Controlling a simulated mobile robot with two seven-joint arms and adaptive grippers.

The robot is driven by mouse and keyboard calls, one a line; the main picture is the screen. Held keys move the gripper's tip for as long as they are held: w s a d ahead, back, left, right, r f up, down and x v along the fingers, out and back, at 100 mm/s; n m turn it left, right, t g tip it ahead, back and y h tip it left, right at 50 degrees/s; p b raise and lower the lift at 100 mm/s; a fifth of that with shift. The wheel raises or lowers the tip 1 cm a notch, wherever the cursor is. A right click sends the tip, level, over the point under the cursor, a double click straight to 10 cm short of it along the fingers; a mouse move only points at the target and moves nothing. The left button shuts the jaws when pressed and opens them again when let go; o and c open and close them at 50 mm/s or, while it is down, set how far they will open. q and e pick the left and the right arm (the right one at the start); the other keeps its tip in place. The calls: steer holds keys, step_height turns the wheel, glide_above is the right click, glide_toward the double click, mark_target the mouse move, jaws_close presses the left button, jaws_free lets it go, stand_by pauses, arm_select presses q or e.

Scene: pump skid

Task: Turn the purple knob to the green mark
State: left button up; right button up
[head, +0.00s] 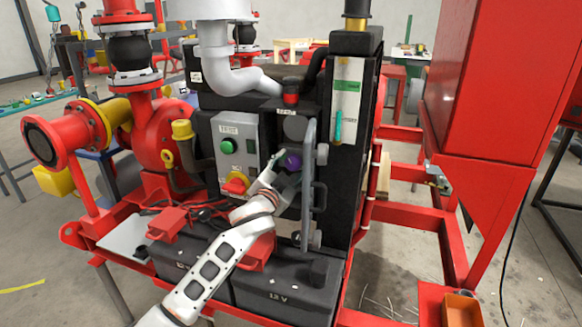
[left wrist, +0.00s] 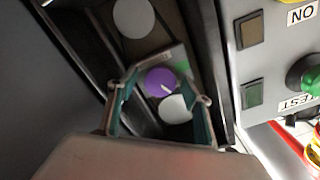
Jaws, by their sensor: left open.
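The purple knob (head: 293,161) is on the dark panel right of the grey control box. In the left wrist view the purple knob (left wrist: 157,80) is round, with a short pale line running toward its lower right. My left gripper (head: 281,169) is open at the knob. In the left wrist view its two teal-lined fingers (left wrist: 158,98) stand on either side of the knob, with gaps showing; I cannot tell whether they touch it. A pale green patch (left wrist: 181,58) shows just beyond the knob; I cannot tell whether it is the green mark. My right gripper is not in view.
A grey vertical handle (head: 308,190) stands close right of the knob. Pale discs (left wrist: 175,109) flank the knob. Black batteries (head: 285,290) lie below.

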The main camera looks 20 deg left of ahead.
arm_select(q)
steer(key=c, duration=1.1)
